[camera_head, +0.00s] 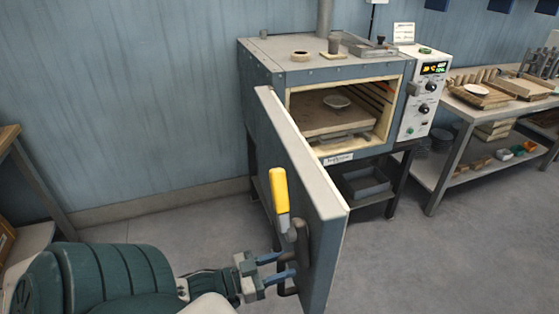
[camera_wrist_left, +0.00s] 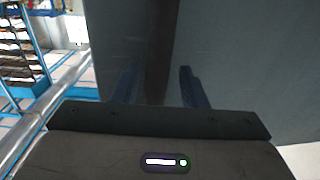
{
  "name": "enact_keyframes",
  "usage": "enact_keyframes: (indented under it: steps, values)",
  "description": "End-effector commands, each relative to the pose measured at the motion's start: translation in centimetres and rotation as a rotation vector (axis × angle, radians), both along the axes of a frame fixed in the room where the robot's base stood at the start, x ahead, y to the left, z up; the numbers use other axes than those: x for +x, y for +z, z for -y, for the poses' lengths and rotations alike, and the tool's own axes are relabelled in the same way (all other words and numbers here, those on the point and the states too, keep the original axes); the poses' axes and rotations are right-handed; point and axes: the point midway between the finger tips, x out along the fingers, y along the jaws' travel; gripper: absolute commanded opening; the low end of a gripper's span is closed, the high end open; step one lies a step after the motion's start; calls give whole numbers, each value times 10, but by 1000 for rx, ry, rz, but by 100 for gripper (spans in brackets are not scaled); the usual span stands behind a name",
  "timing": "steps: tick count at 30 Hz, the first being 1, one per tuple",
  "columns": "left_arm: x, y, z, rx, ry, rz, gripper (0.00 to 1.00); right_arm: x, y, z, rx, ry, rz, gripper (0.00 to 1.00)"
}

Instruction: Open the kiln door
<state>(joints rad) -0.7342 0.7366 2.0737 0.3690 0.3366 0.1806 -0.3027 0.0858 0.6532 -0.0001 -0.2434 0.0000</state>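The kiln (camera_head: 300,76) stands against the wall, and its door (camera_head: 318,200) is swung wide open toward me. The chamber shows, with a small plate (camera_head: 337,101) on its shelf. A yellow-gripped lever (camera_head: 279,190) stands upright on the door's outer face, above a dark handle (camera_head: 299,242). My left gripper (camera_head: 284,267) is at that handle, its blue fingers pointing at the door. In the left wrist view, the fingers (camera_wrist_left: 160,88) are apart, with a dark upright bar (camera_wrist_left: 158,45) between them and gaps showing at its sides. My right gripper is not in view.
A control panel (camera_head: 426,92) is on the kiln's right side. A dark stand (camera_head: 395,185) holds the kiln. A work table (camera_head: 462,112) with trays and dishes is at the right. A wooden-topped bench (camera_head: 8,136) is at the left edge. The floor right of the door is clear.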

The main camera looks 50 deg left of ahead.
Motion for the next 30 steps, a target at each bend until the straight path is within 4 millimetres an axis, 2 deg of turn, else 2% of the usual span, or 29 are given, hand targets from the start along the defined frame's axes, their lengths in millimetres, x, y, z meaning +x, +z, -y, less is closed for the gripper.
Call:
enact_keyframes:
  steps: [8,12,21,25,30]
  values:
    - [-9,0,-3,1,-1,-5,39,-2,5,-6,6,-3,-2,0]
    - [-29,2,-13,3,0,-9,39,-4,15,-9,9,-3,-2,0]
    - [-79,0,-35,1,-1,-6,39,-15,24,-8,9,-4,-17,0]
    - [-92,-1,-41,1,-1,-5,39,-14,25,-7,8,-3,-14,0]
    - [-99,-1,-44,0,0,-2,39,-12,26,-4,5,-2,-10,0]
